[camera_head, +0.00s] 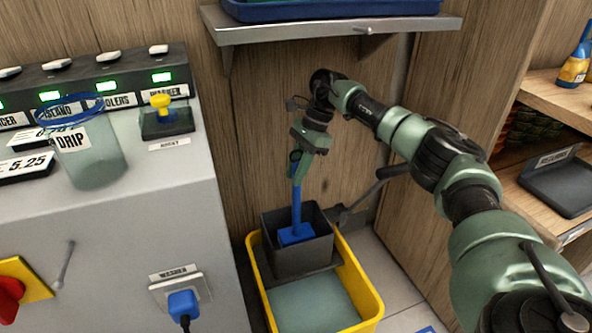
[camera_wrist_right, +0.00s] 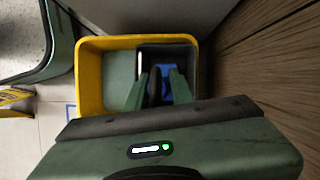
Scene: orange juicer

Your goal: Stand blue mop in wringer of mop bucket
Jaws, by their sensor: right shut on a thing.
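The blue mop (camera_head: 297,214) stands nearly upright, its blue head inside the dark grey wringer (camera_head: 302,262) of the yellow mop bucket (camera_head: 366,286). My right gripper (camera_head: 298,160) is shut on the top of the mop's handle, above the wringer. In the right wrist view, the gripper fingers (camera_wrist_right: 155,92) point down over the wringer (camera_wrist_right: 186,55), and the blue of the mop (camera_wrist_right: 166,72) shows between and beside them. The bucket (camera_wrist_right: 92,85) also shows there. How deep the mop head rests is hard to tell. My left gripper is not in view.
A grey counter (camera_head: 115,255) with a blue plug (camera_head: 183,303) stands left of the bucket. A wooden wall is behind, with a metal shelf (camera_head: 335,28) above my right arm. A dark lever (camera_head: 375,184) reaches up right of the wringer. Wooden shelving (camera_head: 556,95) stands at right.

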